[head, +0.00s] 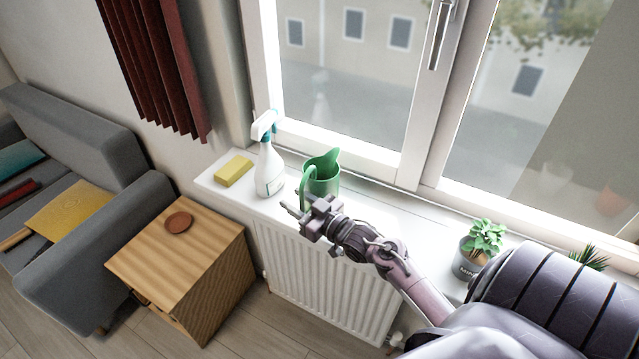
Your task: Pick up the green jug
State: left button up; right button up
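The green jug (326,183) stands upright on the white windowsill, close to the window frame. Its spout edge points up, and its curved handle is on the left side. My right gripper (294,206) is at the sill's front edge, just in front of the jug and by the lower part of its handle. It overlaps the jug's lower front in the picture, so I cannot tell whether it touches the handle. The gap between its fingers is not clear. My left gripper is not in view.
A white spray bottle (269,168) stands just left of the jug, with a yellow sponge (233,171) beyond it. A potted plant (483,240) is on the sill to the right. A radiator (325,285) is below. A wooden cabinet (150,262) holds a brown dish (178,222).

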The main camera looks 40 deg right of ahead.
grip_shut()
dwell(0.3)
jog(key=shift+r, duration=0.2)
